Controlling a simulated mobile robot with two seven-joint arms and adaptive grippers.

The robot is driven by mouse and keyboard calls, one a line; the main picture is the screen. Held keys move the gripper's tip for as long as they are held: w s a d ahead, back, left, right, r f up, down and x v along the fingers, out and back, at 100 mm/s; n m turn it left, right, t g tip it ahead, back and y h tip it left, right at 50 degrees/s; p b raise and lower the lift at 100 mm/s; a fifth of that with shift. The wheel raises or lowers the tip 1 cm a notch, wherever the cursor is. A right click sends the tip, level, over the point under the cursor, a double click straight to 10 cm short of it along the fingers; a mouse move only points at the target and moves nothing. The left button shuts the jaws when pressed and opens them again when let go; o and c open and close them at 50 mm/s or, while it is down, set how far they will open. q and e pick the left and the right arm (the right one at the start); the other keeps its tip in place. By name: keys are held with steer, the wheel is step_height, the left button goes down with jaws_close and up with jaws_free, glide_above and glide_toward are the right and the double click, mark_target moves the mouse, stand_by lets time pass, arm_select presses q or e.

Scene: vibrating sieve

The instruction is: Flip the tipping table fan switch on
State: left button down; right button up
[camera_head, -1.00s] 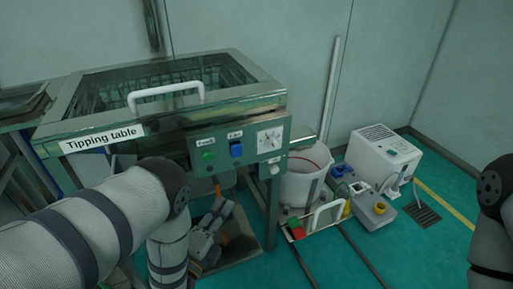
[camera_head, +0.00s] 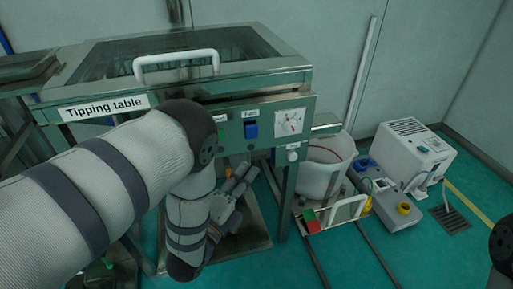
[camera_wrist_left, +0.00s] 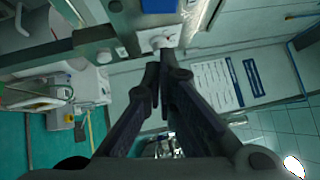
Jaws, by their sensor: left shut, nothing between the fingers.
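The tipping table (camera_head: 180,85) stands at the left in the head view, with its name on a white label. Its front panel carries the blue fan switch (camera_head: 251,130) under a "Fan" label. A white dial (camera_head: 290,122) sits to the right of the switch. My left gripper (camera_head: 240,172) is shut and empty, below the switch and apart from it. In the left wrist view its fingers (camera_wrist_left: 165,55) are together, pointing towards a white dial plate (camera_wrist_left: 158,38). My left forearm hides the panel's left part. My right gripper is out of view.
A white bucket (camera_head: 325,165) stands right of the table, with a white-grey machine (camera_head: 415,150) farther right. A low frame with a white handle (camera_head: 345,208) lies in front of the bucket. The table's white lid handle (camera_head: 177,62) sits above the panel.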

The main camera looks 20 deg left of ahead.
mark_target(251, 132)
arm_select(q)
steer(key=w+a+r, duration=0.1)
steer(key=w+r, duration=0.1)
steer(key=w, duration=0.6)
steer(key=shift+w+b, duration=0.3)
steer(key=shift+w, duration=0.05)
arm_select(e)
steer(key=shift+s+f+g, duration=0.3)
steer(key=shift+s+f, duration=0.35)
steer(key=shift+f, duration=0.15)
arm_select(q)
steer(key=shift+r, duration=0.1)
